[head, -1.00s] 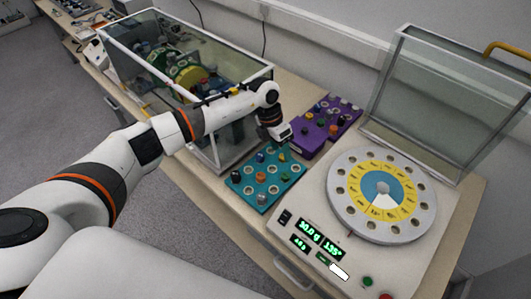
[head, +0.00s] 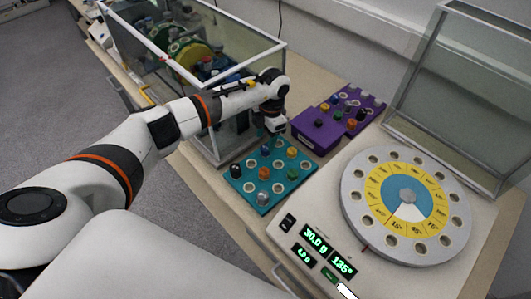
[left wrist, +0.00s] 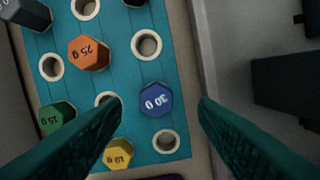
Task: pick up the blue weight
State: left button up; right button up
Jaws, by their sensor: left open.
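The blue weight (left wrist: 155,100), marked 30 g, stands in a hole of the teal weight tray (left wrist: 150,72) in the left wrist view. My left gripper (left wrist: 160,108) is open, with one teal finger on each side of the blue weight and gaps between; no contact is visible. In the head view my left gripper (head: 275,127) points down over the back edge of the teal tray (head: 244,187). My right gripper is not in view.
An orange 25 g weight (left wrist: 88,52), a green weight (left wrist: 56,117) and a yellow weight (left wrist: 118,153) stand near the blue one. A purple tray (head: 316,138), a glass tank (head: 212,148) and a device with a round dial (head: 350,205) surround the teal tray.

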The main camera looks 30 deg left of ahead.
aim_at(265, 147)
pick_arm(q)
jog(key=f+b, duration=0.1)
jog(key=f, duration=0.1)
jog(key=f+b, duration=0.1)
jog(key=f, duration=0.1)
jog(key=shift+s+d, duration=0.1)
jog(key=shift+s, duration=0.1)
jog(key=shift+f, duration=0.15)
jog(key=c, duration=0.9)
jog(key=shift+c, duration=0.7)
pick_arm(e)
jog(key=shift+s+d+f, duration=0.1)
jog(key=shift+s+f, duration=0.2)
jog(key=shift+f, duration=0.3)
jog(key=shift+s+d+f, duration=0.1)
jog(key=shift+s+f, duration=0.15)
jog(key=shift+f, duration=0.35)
pick_arm(q)
jog(key=shift+r, duration=0.25)
